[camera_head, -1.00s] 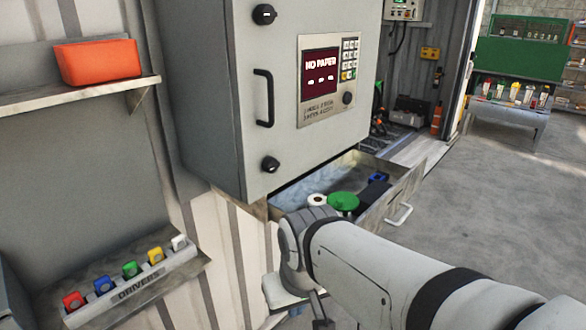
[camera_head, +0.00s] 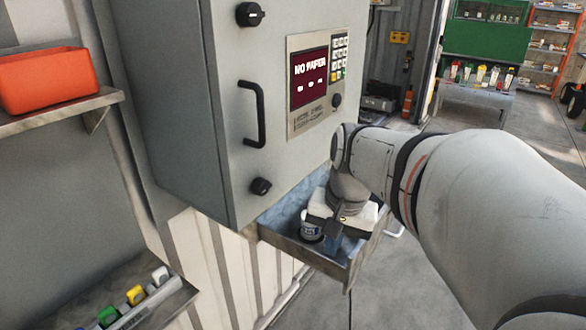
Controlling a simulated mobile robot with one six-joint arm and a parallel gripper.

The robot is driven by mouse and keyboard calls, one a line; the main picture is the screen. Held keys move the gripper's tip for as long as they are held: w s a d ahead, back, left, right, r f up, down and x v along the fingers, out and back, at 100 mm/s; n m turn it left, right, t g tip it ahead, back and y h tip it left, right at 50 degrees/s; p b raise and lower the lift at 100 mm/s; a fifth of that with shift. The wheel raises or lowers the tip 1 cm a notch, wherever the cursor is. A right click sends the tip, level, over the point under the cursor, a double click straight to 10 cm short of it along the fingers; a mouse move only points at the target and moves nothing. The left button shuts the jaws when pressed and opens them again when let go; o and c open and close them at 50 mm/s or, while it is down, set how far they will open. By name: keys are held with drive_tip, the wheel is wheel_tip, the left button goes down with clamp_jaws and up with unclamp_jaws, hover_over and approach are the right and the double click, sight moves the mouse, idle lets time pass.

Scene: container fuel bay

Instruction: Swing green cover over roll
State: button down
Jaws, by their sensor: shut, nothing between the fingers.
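My gripper (camera_head: 334,236) points down into the open drawer (camera_head: 311,258) under the grey cabinet. Its dark fingers are shut and empty. A small round white item with a dark upper part (camera_head: 311,231), probably the roll, sits in the drawer just left of my fingers. I cannot make out its top clearly. The green cover does not show now; my gripper and wrist block much of the drawer. I cannot tell whether the fingers touch anything.
The grey cabinet (camera_head: 222,100) stands directly above the drawer, with a handle (camera_head: 252,113) and a screen reading NO PAPER (camera_head: 309,77). An orange bin (camera_head: 48,78) is on the left shelf. Open floor (camera_head: 545,150) lies to the right.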

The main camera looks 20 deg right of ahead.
drive_tip(key=w+d+r+m+y+p, duration=0.1)
drive_tip(key=w+d+r+m+y, duration=0.15)
drive_tip(key=d+r+m, duration=0.4)
drive_tip(key=w+d+r+m+y+p, duration=0.1)
drive_tip(key=w+d+r+m, duration=0.25)
drive_tip(key=d+m, duration=0.45)
drive_tip(key=shift+n+g, duration=0.3)
drive_tip(key=shift+n, duration=0.35)
drive_tip(key=x, duration=0.3)
drive_tip(key=a+p+x, duration=0.1)
drive_tip(key=x, duration=0.3)
drive_tip(key=w+x, duration=0.1)
drive_tip(key=x, duration=0.3)
drive_tip(key=shift+a+r+p, duration=0.1)
drive_tip(key=shift+a+p, duration=0.25)
drive_tip(key=shift+a, duration=0.05)
drive_tip(key=shift+w+a, duration=0.15)
drive_tip(key=shift+a, duration=0.1)
